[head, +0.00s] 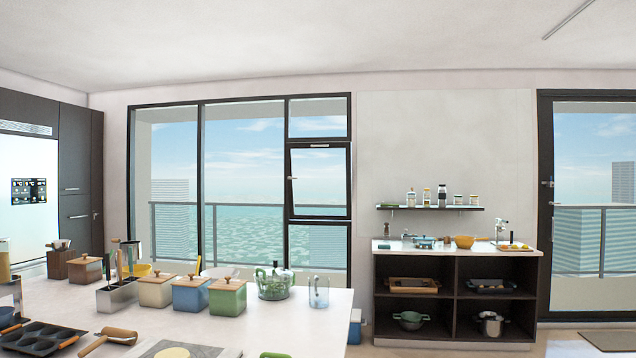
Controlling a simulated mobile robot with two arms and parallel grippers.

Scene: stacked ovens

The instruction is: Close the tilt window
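The tilt window (319,181) is a dark-framed pane in the right column of the large window wall, across the room. Its sash looks tilted, with its top edge standing away from the frame and its bottom edge at the frame. A small handle (292,178) sits on its left side. Neither of my grippers is in the head view.
A dark shelf unit (454,300) stands right of the window. A glass door (590,200) is at far right.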

